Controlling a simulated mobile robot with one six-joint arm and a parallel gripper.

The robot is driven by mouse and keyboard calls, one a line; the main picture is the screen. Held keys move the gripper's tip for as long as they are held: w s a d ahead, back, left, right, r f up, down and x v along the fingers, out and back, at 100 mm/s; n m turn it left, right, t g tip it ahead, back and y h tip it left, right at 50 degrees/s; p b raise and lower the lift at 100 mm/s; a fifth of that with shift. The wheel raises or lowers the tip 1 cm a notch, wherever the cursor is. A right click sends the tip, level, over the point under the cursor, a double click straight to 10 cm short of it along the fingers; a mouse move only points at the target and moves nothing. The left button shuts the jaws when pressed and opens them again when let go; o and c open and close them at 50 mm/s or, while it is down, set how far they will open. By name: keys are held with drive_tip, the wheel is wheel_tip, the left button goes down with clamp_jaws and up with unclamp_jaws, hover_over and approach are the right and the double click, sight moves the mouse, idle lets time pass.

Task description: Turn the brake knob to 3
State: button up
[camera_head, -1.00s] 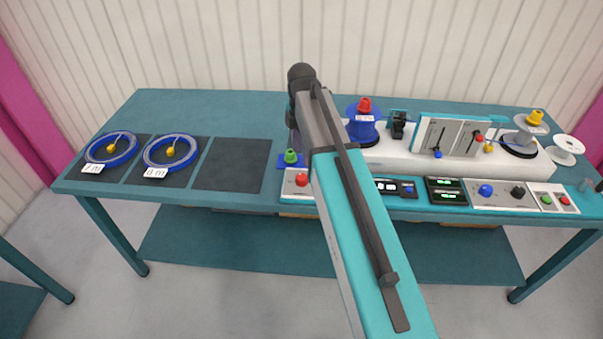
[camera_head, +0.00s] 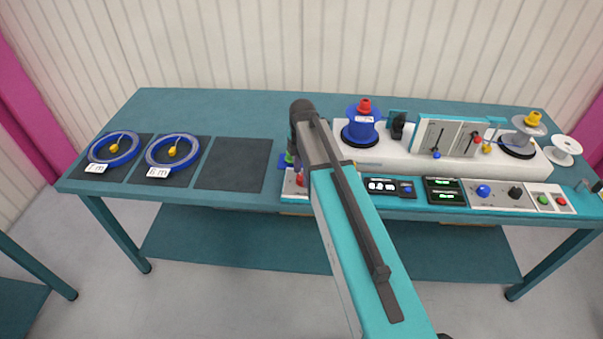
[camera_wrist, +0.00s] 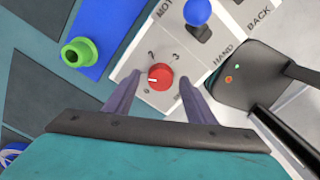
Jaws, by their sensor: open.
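The red brake knob (camera_wrist: 160,77) sits on a white panel in the wrist view, with a white mark on its left side. A "3" is printed to its upper right and another numeral, probably 2, to its upper left. My gripper (camera_wrist: 158,82) is open, one finger on each side of the knob. Whether the fingers touch it I cannot tell. In the head view the knob (camera_head: 300,180) is partly hidden behind my arm, and my fingers are not clearly seen.
A blue-topped lever (camera_wrist: 197,12) stands beyond the knob, by the word HAND. A green ring-shaped part (camera_wrist: 78,52) on a blue plate is to the left. A dark box (camera_wrist: 240,75) is close on the right. A blue reel (camera_head: 361,127) stands on the white machine.

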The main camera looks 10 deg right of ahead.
drive_tip(key=shift+f, duration=0.4)
drive_tip(key=shift+c, duration=0.4)
drive_tip(key=c, duration=1)
drive_tip(key=shift+o, duration=0.2)
